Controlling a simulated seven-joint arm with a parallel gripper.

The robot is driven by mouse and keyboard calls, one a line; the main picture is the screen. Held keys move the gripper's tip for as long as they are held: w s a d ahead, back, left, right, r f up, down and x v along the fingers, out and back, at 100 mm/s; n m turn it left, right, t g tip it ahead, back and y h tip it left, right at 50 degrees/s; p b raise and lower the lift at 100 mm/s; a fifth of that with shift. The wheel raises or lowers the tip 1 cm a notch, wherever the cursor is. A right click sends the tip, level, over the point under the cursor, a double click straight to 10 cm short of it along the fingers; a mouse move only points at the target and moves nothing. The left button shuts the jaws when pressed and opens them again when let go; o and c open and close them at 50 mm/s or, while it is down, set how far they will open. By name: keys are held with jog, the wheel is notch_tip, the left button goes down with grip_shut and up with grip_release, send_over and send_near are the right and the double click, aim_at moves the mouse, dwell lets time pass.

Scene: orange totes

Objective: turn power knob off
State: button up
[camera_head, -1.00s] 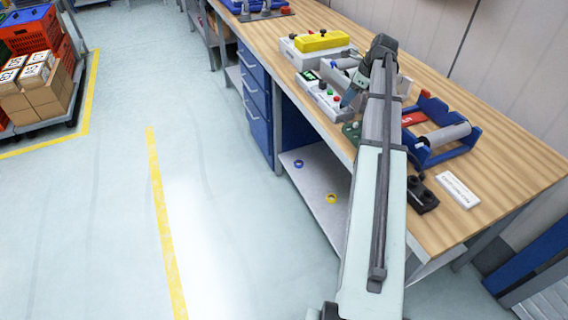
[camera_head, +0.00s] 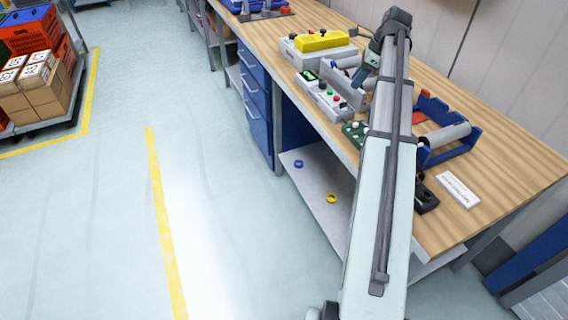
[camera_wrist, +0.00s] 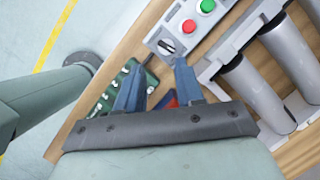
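A light grey control box (camera_head: 321,97) sits near the front edge of the wooden bench, with green and red buttons on top. In the wrist view the box (camera_wrist: 176,22) shows its green button (camera_wrist: 207,6), red button (camera_wrist: 188,26) and a small black-and-white power knob (camera_wrist: 166,46) at its near end. The knob's exact angle is hard to read. My gripper (camera_wrist: 157,66) is open and empty, with its two blue fingers apart and pointing toward the knob end of the box. In the head view my gripper (camera_head: 361,77) is above and right of the box.
A roller fixture (camera_wrist: 250,90) stands close beside the box. A green board (camera_wrist: 122,85) lies on the near side. A blue roller stand (camera_head: 445,130), a white label block (camera_head: 457,189) and a yellow-topped device (camera_head: 320,41) are also on the bench.

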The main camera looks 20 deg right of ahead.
jog(key=a+f+n+g+h, duration=0.1)
jog(key=a+f+n+g, duration=0.1)
jog(key=a+f+n, duration=1.2)
jog(key=a+f, duration=1.2)
jog(key=f, duration=0.2)
jog(key=shift+s+a+h, duration=0.15)
jog(key=shift+s+h, duration=0.15)
jog(key=shift+r, duration=0.1)
notch_tip(320, 180, up, 30)
jog(key=m+h, duration=0.4)
jog(key=h, duration=0.2)
send_over(344, 102)
jog(key=s+a, duration=0.1)
jog(key=a, duration=0.5)
jog(key=x, duration=1.3)
jog(key=shift+s+d, duration=0.1)
jog(key=shift+d, duration=0.15)
jog(key=shift+c, duration=0.2)
